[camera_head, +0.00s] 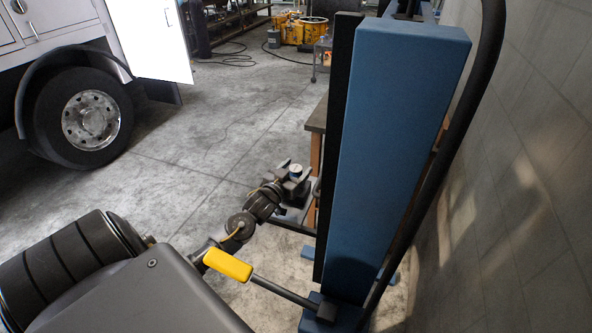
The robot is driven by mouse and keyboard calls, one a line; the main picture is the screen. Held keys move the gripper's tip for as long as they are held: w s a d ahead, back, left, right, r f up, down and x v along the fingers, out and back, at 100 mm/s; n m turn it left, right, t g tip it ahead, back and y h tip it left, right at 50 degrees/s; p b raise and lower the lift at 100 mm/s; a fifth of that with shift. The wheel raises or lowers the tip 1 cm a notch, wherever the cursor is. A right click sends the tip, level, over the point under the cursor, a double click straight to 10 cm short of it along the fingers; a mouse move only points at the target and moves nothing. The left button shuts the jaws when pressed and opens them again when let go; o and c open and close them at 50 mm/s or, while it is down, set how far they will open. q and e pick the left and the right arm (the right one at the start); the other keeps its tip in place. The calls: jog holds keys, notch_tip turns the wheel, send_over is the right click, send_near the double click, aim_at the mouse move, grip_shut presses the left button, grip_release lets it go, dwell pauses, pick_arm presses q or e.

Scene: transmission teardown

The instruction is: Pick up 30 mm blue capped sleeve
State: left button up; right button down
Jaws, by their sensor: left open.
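My left arm reaches from the lower left toward the centre. My left gripper (291,184) is at its far end, small and dark in this view, beside the blue column. It is open. A small round piece with a pale, bluish top (296,170) shows at the gripper, seemingly between or just behind the fingers. It may be the blue capped sleeve, but it is too small to tell its size or whether the fingers touch it. My right gripper is not in view.
A tall blue column (390,150) stands close on the right, hiding most of a brown-edged bench (317,117). A yellow-handled lever (228,265) crosses in front. A grey wall (530,180) is at far right. A truck wheel (90,120) stands left. Concrete floor (190,175) is open between.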

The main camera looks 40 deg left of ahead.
aim_at(296, 168)
pick_arm(q)
jog(key=shift+s, duration=0.1)
jog(key=shift+c, duration=0.4)
jog(key=c, duration=1.2)
jog(key=shift+r, duration=0.2)
jog(key=shift+r+b, duration=0.25)
jog(key=shift+b, duration=0.1)
notch_tip(296, 168, up, 2)
jog(key=shift+r+b, duration=0.15)
jog(key=shift+b, duration=0.5)
jog(key=s+r, duration=0.3)
jog(key=s, duration=0.1)
jog(key=s+a+r+b, duration=0.1)
jog(key=s+r, duration=0.2)
jog(key=s, duration=0.2)
jog(key=s+a+r+b, duration=0.1)
jog(key=s+r, duration=0.3)
jog(key=shift+s, duration=0.35)
